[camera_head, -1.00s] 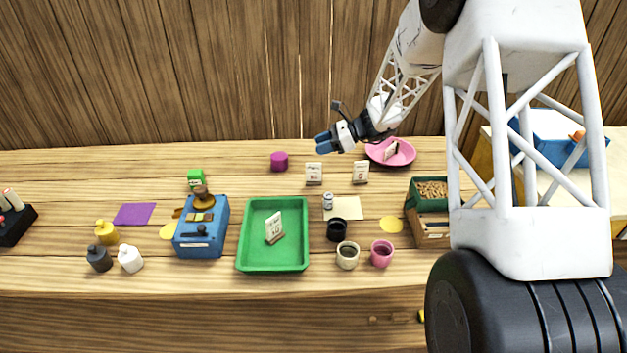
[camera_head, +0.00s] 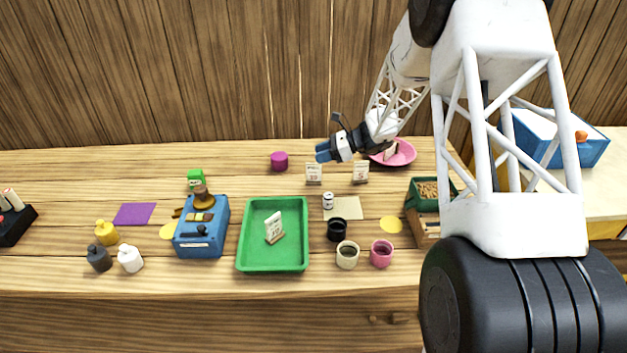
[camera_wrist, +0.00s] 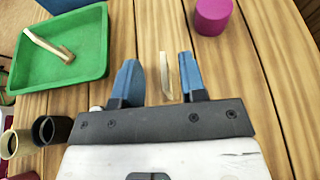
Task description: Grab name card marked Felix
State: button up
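Two upright white name cards stand side by side on the table: a left one (camera_head: 314,173) and a right one (camera_head: 361,172). Another card (camera_head: 273,228) stands in the green tray, and one more (camera_head: 390,152) is on the pink plate, partly hidden by my arm. Their writing is too small to read, so I cannot tell which says Felix. My gripper (camera_head: 323,152) is above and behind the left card. In the wrist view my gripper (camera_wrist: 158,72) is open, with a thin card (camera_wrist: 165,75) seen edge-on between the fingers, nearer the right finger.
A magenta cylinder (camera_head: 279,161) stands left of my gripper. The green tray (camera_head: 243,250), a small can (camera_head: 328,201) on a cream mat and several cups are nearer the front. A pink plate (camera_head: 407,155) lies right, under my forearm.

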aim_at(314, 181)
jog(key=shift+f, duration=0.2)
jog(key=f, duration=0.2)
jog(key=a+f, duration=0.1)
jog(key=f, duration=0.1)
jog(key=shift+a, duration=0.2)
jog(key=shift+a+f, duration=0.35)
jog(key=shift+a, duration=0.3)
grip_shut()
dwell(0.3)
